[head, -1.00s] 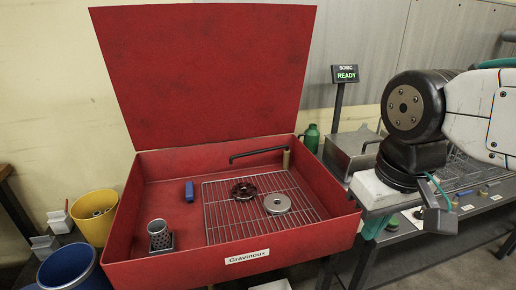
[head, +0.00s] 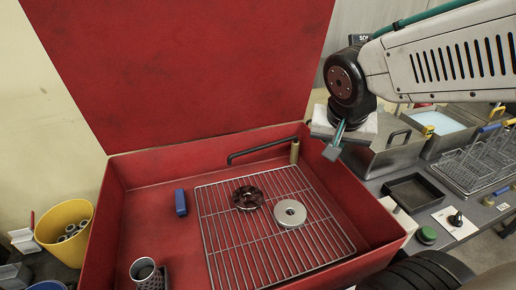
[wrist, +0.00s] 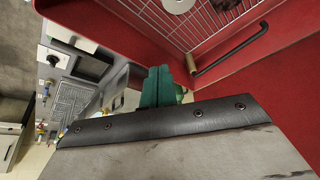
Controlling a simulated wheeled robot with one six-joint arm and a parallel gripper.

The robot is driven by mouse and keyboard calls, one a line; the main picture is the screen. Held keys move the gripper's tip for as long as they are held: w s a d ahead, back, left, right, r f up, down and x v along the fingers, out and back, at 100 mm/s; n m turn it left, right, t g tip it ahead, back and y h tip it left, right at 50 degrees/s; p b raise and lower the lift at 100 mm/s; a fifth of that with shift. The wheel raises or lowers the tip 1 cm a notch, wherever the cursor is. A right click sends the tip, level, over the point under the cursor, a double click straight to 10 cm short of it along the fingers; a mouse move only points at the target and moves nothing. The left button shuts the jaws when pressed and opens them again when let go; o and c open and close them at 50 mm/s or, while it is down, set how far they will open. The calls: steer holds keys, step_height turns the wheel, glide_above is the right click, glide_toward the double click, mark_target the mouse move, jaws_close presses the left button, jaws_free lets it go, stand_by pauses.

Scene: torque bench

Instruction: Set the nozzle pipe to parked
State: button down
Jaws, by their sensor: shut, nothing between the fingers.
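The nozzle pipe (head: 258,152) is a thin black bent tube along the back wall of the red basin (head: 150,170). It runs left from a brass-coloured post (head: 295,152) near the back right corner, and its free end bends down at the left. The wrist view also shows the pipe (wrist: 232,54) and the post (wrist: 191,63). My gripper (wrist: 155,72) has its teal fingers together, with nothing between them. It is apart from the pipe, near the basin's back right corner.
The raised red lid (head: 180,70) stands behind. A bench with trays (head: 414,190) is at right.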

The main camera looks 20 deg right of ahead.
steer(key=w+f+m+t, duration=0.3)
steer(key=w+f+m, duration=0.2)
steer(key=w, duration=0.6)
steer(key=m+t+y, duration=0.1)
steer(key=m+y, duration=0.3)
steer(key=m, duration=0.1)
glide_toward(256, 149)
step_height(256, 149, down, 5)
steer(key=w, duration=0.2)
steer(key=w+f, duration=0.1)
steer(key=shift+w+a+h, duration=0.25)
steer(key=shift+a+h, duration=0.05)
steer(key=shift+a, duration=0.1)
steer(key=shift+w+a, duration=0.15)
steer(key=shift+w, duration=0.55)
steer(key=shift+w+a, duration=0.2)
steer(key=shift+w, duration=0.5)
steer(key=shift+s, duration=0.1)
